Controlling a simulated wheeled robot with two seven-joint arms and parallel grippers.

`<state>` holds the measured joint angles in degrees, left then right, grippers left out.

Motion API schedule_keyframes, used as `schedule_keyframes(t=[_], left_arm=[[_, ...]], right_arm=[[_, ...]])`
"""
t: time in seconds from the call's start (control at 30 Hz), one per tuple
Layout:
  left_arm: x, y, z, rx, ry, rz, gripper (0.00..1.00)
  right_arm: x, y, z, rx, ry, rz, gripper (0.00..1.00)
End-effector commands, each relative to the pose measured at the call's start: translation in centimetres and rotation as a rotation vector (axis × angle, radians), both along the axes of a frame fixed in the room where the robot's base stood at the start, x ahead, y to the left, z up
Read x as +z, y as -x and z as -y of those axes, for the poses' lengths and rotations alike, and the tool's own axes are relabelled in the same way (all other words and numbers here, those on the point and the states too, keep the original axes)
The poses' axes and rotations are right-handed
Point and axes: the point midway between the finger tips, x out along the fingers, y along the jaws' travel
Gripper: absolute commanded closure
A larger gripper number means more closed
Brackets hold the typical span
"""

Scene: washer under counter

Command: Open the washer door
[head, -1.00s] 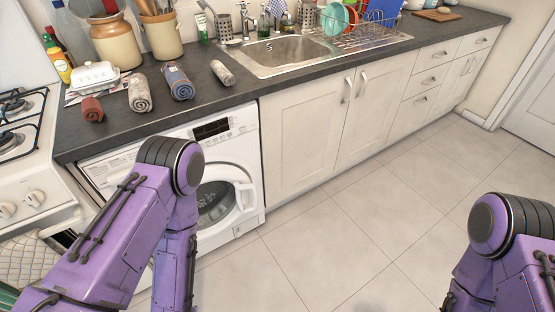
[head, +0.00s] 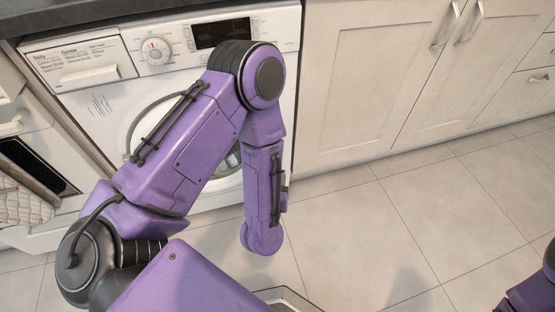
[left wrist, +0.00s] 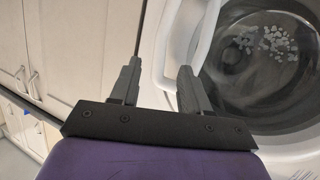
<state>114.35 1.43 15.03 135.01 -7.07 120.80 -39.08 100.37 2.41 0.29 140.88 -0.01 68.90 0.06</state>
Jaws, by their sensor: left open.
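The white washer (head: 107,113) stands under the counter at the left in the head view. My left arm covers most of its round door (head: 141,117), so I cannot tell there whether the door is ajar. In the left wrist view the door's dark glass (left wrist: 268,60), with pale droplets, is at the right. A white curved handle (left wrist: 205,38) crosses its near rim. My left gripper (left wrist: 157,68) is open and empty. Its right finger is close to the handle; I cannot tell whether they touch. My right gripper is out of view.
White cupboards (head: 370,70) with metal handles adjoin the washer on the right. The oven (head: 38,165), with a quilted cloth (head: 22,200) hanging on it, stands on the left. The tiled floor (head: 370,225) is clear in front of the cupboards.

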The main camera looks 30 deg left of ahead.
Motion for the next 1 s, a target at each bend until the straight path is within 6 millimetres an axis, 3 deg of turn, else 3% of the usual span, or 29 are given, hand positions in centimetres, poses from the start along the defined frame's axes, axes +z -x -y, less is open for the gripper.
schedule_keyframes(t=[0.03,0.1,0.2,0.43,0.8,1.0], left_arm=[[-3.5,-0.9,0.3,0.023,-0.023,0.067,0.54],[-3.8,-1.6,0.4,0.064,-0.055,0.149,0.54],[-3.9,-2.1,0.5,0.117,-0.086,0.226,0.54],[-3.1,-2.9,-0.1,0.169,-0.105,0.278,0.54],[-3.2,-9.1,-4.7,0.17,-0.105,0.276,0.54],[-2.9,-10.6,-5.7,0.165,-0.107,0.275,0.54]], right_arm=[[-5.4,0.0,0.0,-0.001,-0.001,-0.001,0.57],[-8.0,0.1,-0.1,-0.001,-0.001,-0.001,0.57],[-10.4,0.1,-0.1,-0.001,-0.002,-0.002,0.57],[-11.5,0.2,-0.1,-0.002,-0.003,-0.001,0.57],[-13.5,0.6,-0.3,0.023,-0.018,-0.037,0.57],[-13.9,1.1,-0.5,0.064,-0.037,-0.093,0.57]])
